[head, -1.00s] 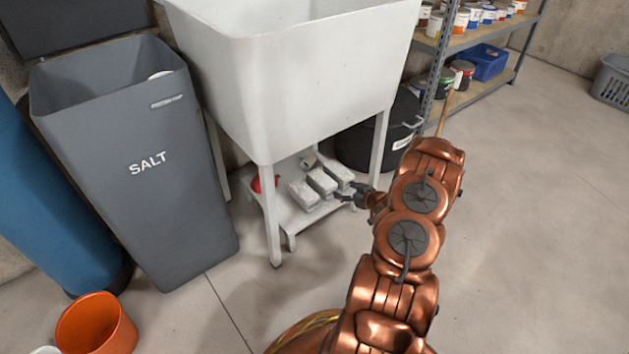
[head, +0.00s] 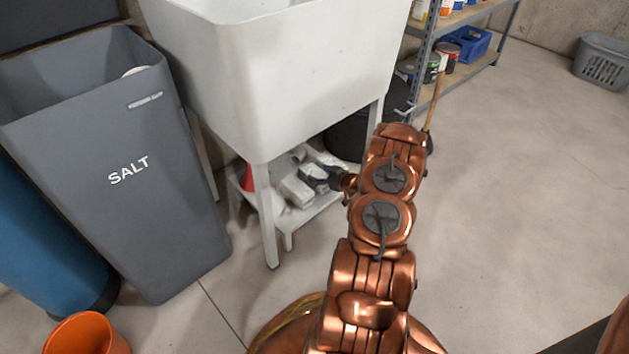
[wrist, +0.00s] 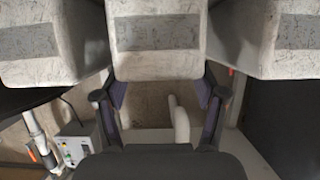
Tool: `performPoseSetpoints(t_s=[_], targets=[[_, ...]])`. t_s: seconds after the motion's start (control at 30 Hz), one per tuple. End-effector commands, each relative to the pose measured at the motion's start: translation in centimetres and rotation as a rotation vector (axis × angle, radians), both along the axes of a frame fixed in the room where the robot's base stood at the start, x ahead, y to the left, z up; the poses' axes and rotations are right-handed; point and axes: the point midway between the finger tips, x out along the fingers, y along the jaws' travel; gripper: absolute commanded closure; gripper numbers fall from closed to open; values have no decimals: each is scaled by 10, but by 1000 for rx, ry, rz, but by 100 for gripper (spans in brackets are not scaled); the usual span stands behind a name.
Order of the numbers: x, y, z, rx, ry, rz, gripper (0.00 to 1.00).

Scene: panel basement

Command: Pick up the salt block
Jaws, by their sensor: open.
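Several pale, rough salt blocks lie side by side on the low shelf (head: 314,210) under the white sink. One salt block (head: 296,191) shows left of my gripper in the head view. In the wrist view the middle salt block (wrist: 157,40) is straight ahead, with a grey band across its face. My gripper (wrist: 159,97) is open, its two fingertips at the lower left and right of this block. I cannot tell whether they touch it. In the head view my gripper (head: 333,178) is small and partly covers the blocks.
Other blocks (wrist: 40,42) and (wrist: 288,40) flank the middle one closely. The sink basin (head: 290,75) hangs above, and its front leg (head: 267,215) stands left. A red object (head: 248,178) is on the shelf. A grey salt bin (head: 120,165) stands left.

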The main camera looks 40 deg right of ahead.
Motion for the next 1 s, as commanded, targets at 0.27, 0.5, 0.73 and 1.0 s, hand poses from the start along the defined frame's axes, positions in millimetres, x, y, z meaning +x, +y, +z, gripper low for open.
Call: performPoseSetpoints(t_s=[0.27, 0.5, 0.73, 1.0], targets=[[29, 2, -16, 2, 0, 4, 29], [30, 1, -15, 2, 1, 2, 31], [30, 1, -15, 1, 1, 3, 55], [30, 1, -15, 1, 1, 3, 83]])
